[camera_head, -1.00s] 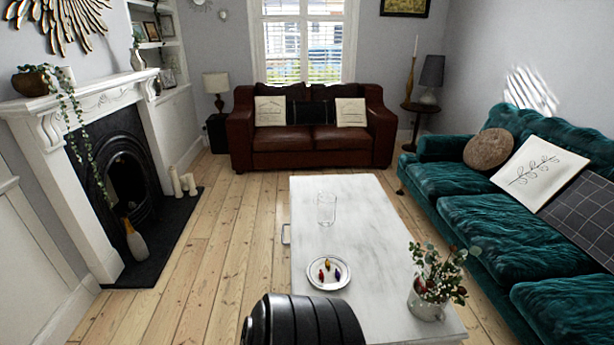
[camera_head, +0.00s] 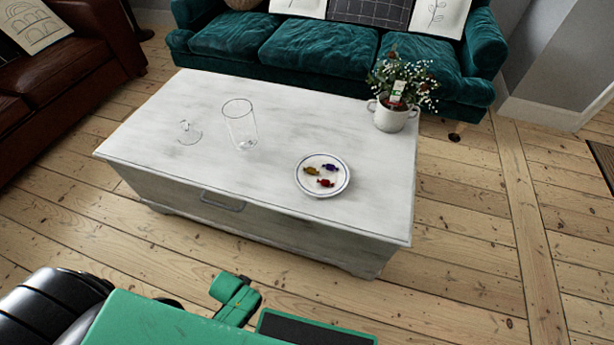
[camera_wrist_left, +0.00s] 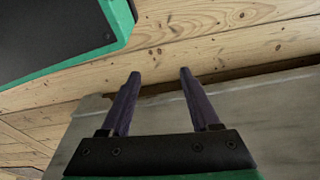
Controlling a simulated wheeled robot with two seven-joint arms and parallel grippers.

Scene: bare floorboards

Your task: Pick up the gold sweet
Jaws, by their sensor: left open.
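The gold sweet (camera_head: 311,171) lies on a small white plate (camera_head: 344,184) with a dark rim, on the white coffee table (camera_head: 270,185). A purple-blue sweet (camera_head: 330,168) lies to its right and a red sweet (camera_head: 326,183) below it on the same plate. My left gripper (camera_wrist_left: 155,75) is open, its two dark fingers apart with nothing between them; no sweet shows in the left wrist view. My right gripper is not in view.
On the table stand a clear glass (camera_head: 240,125), a small glass item (camera_head: 188,133) and a potted plant (camera_head: 393,110). A teal sofa (camera_head: 320,50) is behind, a brown sofa (camera_head: 60,80) at left. Floorboards (camera_head: 490,240) at right are clear.

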